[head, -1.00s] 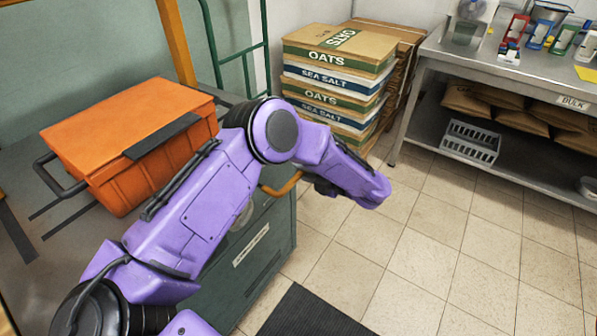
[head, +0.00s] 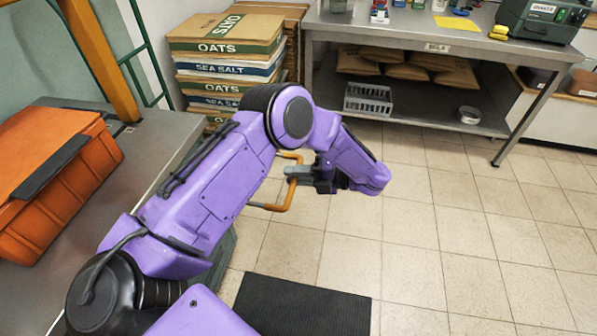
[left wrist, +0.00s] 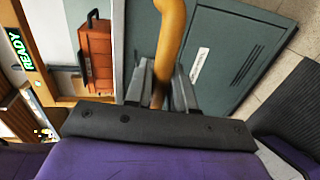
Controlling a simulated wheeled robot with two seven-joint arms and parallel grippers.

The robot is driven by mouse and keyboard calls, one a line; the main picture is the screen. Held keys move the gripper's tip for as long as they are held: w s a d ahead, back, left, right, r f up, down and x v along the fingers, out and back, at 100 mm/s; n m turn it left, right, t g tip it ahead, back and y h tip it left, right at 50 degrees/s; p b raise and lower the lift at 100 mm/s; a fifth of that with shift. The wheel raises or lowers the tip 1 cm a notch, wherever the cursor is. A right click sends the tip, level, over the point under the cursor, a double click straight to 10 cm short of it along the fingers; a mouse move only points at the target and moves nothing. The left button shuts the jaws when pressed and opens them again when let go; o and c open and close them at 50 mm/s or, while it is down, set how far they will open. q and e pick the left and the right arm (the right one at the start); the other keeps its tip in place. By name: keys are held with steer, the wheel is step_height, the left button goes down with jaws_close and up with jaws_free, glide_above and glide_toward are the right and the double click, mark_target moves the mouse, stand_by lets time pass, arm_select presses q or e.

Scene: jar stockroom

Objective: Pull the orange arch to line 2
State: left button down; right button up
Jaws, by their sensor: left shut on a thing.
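The orange arch (head: 287,199) is a bent bar that sticks out sideways past my left arm in the head view. My left gripper (head: 294,173) is shut around its outer part. In the left wrist view the arch (left wrist: 170,40) runs down from the top edge between the two grey fingers of my left gripper (left wrist: 161,84). Its mount is hidden by my arm in the head view. No line 2 can be made out. My right gripper is out of view.
A grey-green cabinet (left wrist: 222,45) with a white label shows behind the arch. An orange case (head: 85,165) lies on the left counter (head: 165,135). Stacked sacks (head: 215,48) and a steel bench (head: 400,38) stand behind. A dark mat (head: 300,305) lies in front; tiled floor to the right is clear.

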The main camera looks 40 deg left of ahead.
arm_select(q)
steer(key=shift+d, duration=0.1)
steer(key=c, duration=1.3)
jaws_free()
steer(key=shift+o, duration=1)
steer(key=shift+w+d, duration=0.1)
steer(key=shift+d, duration=0.05)
steer(key=b+v, duration=0.1)
steer(key=v, duration=0.9)
steer(key=shift+d, duration=0.35)
steer(key=shift+w, duration=0.1)
